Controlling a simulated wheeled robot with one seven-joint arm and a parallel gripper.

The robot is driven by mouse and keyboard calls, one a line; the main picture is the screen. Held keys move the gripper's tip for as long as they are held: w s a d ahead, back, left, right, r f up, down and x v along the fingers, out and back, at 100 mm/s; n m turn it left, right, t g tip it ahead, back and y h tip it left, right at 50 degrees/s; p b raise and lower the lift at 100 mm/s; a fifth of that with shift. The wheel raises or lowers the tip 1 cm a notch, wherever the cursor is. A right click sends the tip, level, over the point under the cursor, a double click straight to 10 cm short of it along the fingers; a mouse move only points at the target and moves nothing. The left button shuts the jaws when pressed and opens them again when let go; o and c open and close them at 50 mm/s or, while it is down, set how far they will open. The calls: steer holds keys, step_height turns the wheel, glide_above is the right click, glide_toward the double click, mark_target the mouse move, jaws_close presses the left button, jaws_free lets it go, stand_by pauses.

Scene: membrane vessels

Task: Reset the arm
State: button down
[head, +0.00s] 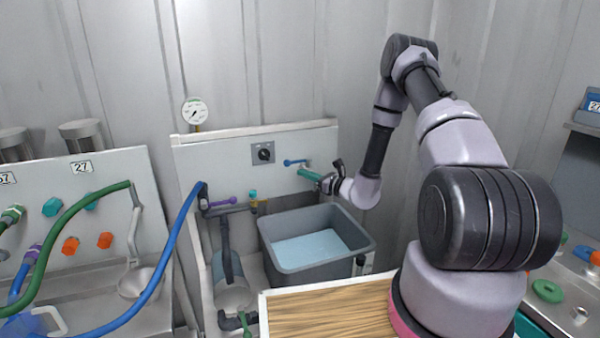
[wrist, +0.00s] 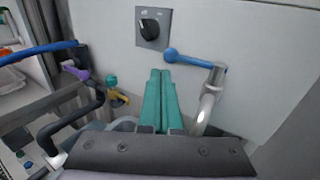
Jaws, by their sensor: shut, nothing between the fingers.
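My arm rises at the right of the head view, bends over at the top and comes down toward the back panel (head: 215,155). My gripper (head: 304,173) has teal fingers and is in front of this panel, above the grey basin (head: 305,272). In the wrist view my gripper (wrist: 160,75) shows both teal fingers side by side, closed together with nothing between them. A tap with a blue lever (wrist: 190,60) and a metal spout (wrist: 207,105) is just right of the fingers. I cannot tell whether the fingers touch it.
A black knob (wrist: 150,28) is on the panel above the fingers. A pressure gauge (head: 195,111) stands above the panel. Blue (head: 172,250) and green (head: 75,212) hoses loop on the left. A wooden board (head: 325,312) is in front of the basin. The basin holds pale blue liquid.

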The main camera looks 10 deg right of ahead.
steer(key=s+d, duration=0.1)
steer(key=s, duration=0.7)
steer(key=s+a+r+n+g+y, duration=0.1)
steer(key=s+a+r+n+g, duration=0.3)
steer(key=r, duration=0.3)
steer(key=s+a+r+n+g+y, duration=0.1)
steer(key=s+r+n+g, duration=0.4)
steer(key=r+n, duration=0.25)
steer(key=s+a+r+n+g, duration=0.3)
steer(key=s+r+n+g, duration=0.15)
steer(key=r, duration=0.35)
steer(key=s+d+r+n+t+h, duration=0.7)
steer(key=s+d+r+h, duration=0.4)
steer(key=s+d+r, duration=0.2)
steer(key=shift+s+d+r+n+h, duration=0.25)
steer(key=shift+s+d+n, duration=0.2)
steer(key=shift+s, duration=0.4)
